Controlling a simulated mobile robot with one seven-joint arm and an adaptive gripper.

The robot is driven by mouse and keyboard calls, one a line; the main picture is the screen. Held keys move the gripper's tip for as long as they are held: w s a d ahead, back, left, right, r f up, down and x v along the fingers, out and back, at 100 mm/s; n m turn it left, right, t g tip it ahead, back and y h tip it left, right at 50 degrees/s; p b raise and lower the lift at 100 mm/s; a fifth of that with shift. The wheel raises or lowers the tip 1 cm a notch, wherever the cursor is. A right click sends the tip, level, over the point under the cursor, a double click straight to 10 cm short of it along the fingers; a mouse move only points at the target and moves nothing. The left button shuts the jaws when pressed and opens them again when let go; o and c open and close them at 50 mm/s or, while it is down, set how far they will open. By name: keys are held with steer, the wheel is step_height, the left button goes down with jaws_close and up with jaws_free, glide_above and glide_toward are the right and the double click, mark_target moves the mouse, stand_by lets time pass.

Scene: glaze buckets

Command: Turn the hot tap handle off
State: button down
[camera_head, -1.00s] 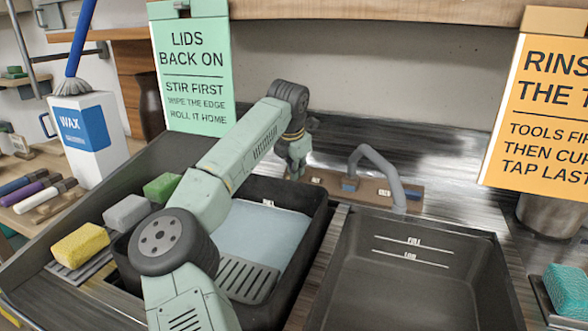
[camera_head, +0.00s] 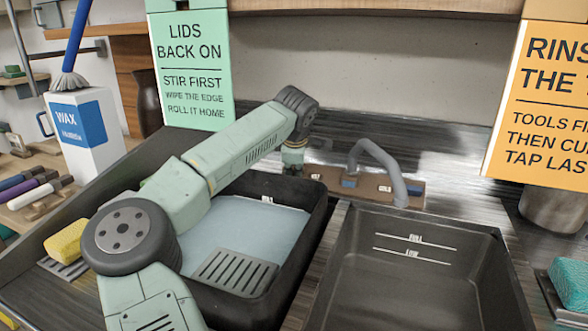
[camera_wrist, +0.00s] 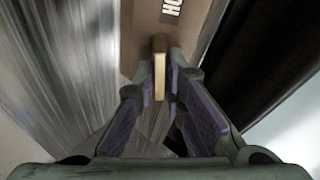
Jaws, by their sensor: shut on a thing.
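The hot tap handle (camera_wrist: 160,66) is a thin tan lever in the wrist view. In the head view my gripper (camera_head: 292,160) is at the left end of the tap block (camera_head: 415,199), and my arm hides the handle there.
A black basin (camera_head: 318,222) holding pale liquid and a slotted grey rack (camera_head: 236,272) lies under my arm. An empty dark basin (camera_head: 415,290) is to its right. A yellow sponge (camera_head: 62,240) is at left, a teal sponge (camera_head: 570,283) at right. Signs stand behind.

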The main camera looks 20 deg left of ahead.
steer(key=shift+m, duration=1)
steer(key=shift+t, duration=0.3)
steer(key=c, duration=1.7)
jaws_free()
steer(key=shift+o, duration=0.2)
steer(key=v, duration=1.2)
steer(key=shift+d, duration=0.1)
steer(key=shift+s+f, duration=0.1)
